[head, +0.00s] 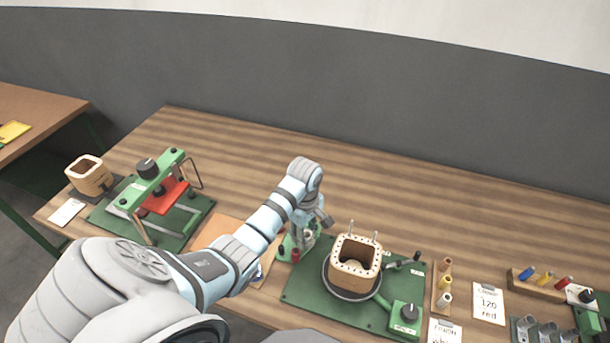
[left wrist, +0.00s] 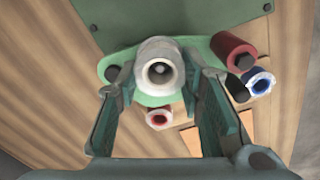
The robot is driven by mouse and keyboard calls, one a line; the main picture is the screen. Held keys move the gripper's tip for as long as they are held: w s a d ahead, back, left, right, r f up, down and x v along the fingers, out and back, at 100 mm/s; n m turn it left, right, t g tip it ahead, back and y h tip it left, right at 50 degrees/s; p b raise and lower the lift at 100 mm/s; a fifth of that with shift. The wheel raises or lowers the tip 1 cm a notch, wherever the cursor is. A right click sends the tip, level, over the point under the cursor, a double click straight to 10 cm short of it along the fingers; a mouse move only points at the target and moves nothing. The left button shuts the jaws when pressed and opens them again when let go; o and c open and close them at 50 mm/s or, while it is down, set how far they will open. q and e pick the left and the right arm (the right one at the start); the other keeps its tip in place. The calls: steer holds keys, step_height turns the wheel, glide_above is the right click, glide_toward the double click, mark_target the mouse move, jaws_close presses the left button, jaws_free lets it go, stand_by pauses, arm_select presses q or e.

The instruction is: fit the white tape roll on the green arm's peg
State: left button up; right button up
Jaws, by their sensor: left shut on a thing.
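The white tape roll (left wrist: 160,66) shows end-on between my fingertips in the left wrist view. My left gripper (left wrist: 161,80) is shut on it. The pale green arm (left wrist: 195,47) lies just beyond the roll; its peg cannot be made out, and I cannot tell whether the roll is around it. In the head view my left gripper (head: 318,218) is over the left end of the green board (head: 310,293), and its wrist hides part of the green arm there. My right gripper is not in view.
A red roll (left wrist: 232,51) and a blue roll (left wrist: 258,82) stand close right of the fingers. A smaller red-centred roll (left wrist: 158,118) lies between them. The wooden coil former (head: 355,263) stands right of my gripper. A green press (head: 160,185) is at left.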

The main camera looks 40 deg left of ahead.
arm_select(q)
steer(key=o, duration=1)
steer(key=shift+c, duration=0.2)
steer(key=o, duration=0.3)
steer(key=shift+o, duration=0.5)
steer(key=shift+w, duration=0.1)
steer(key=shift+f, duration=0.1)
